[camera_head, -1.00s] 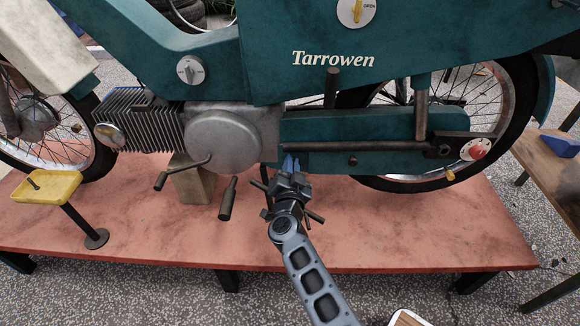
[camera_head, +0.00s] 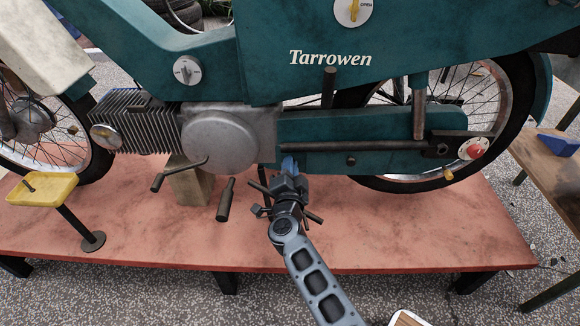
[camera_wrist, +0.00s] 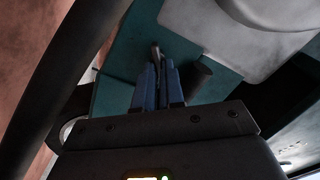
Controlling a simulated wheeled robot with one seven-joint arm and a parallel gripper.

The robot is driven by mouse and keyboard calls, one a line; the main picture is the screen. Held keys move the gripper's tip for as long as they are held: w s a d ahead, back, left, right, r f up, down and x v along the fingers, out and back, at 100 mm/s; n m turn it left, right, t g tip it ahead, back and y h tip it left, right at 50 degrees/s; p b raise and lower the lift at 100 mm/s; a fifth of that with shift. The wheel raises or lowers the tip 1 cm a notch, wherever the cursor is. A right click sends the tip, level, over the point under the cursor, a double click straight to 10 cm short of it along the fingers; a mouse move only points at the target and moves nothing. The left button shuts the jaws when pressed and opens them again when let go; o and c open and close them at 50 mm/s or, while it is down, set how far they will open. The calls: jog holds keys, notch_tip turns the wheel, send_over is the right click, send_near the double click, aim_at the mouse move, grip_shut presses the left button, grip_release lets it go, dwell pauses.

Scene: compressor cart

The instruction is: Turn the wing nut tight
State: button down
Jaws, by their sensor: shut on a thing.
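My gripper (camera_head: 289,164) is at the lower edge of the teal motorcycle, just right of the round grey engine cover (camera_head: 220,139). Its blue fingers are close together and also show in the wrist view (camera_wrist: 157,84). They are shut on a small grey metal piece (camera_wrist: 155,51), which appears to be the wing nut. Only its end shows above the fingertips. The rest is hidden between the fingers, and in the head view the gripper covers it. How tight it sits cannot be told.
A dark peg (camera_wrist: 196,75) stands close beside the fingers. A dark foot lever (camera_head: 226,200) and a kick pedal (camera_head: 180,173) hang left of my gripper. The red platform (camera_head: 400,235) is clear at right. A yellow-topped stand (camera_head: 45,189) is at left.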

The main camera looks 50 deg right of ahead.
jog(key=c, duration=1.2)
grip_release()
jog(key=shift+c, duration=0.2)
jog(key=shift+p+v, duration=0.6)
jog(key=shift+v, duration=3.3)
